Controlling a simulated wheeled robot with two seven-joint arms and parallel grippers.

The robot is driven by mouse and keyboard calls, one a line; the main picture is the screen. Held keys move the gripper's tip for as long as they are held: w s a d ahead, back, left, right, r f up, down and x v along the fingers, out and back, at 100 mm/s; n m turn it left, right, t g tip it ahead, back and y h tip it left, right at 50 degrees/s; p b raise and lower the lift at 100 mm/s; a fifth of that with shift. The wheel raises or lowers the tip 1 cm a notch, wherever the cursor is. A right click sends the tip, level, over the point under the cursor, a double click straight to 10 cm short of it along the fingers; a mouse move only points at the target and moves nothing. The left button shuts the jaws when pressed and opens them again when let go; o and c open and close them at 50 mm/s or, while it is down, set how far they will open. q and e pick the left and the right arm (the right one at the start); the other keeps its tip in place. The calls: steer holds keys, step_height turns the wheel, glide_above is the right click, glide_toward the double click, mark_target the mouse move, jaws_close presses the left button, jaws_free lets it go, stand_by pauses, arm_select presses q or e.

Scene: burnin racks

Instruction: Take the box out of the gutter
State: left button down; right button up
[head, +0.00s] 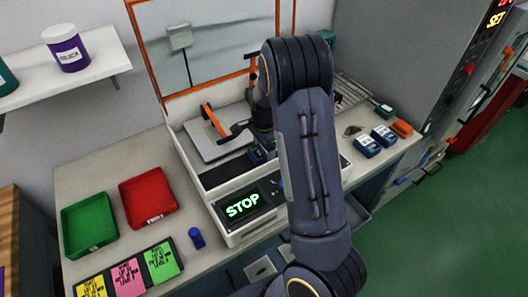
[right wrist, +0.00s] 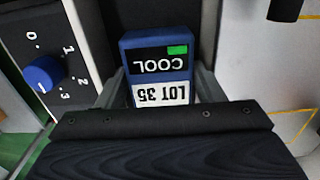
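The blue box (right wrist: 158,66), with a black COOL band, a green patch and a white LOT 35 label, sits in the dark gutter (right wrist: 118,14) in the right wrist view. In the head view the gutter (head: 222,172) is a dark strip behind the STOP panel, and the box (head: 257,156) is partly hidden by my right arm. My right gripper (right wrist: 160,80) reaches down over the box with one finger on each side. The fingers look slightly apart from its sides. My left gripper is not in view.
The machine carries a STOP display (head: 242,205) and a blue dial (right wrist: 43,73). An orange-handled part (head: 214,121) stands on the pale plate behind the gutter. Red (head: 150,220) and green (head: 90,248) trays stand left. Two blue boxes (head: 367,146) (head: 384,135) lie right.

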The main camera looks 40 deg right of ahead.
steer(key=c, duration=0.7)
steer(key=shift+o, duration=0.2)
steer(key=shift+r, duration=0.1)
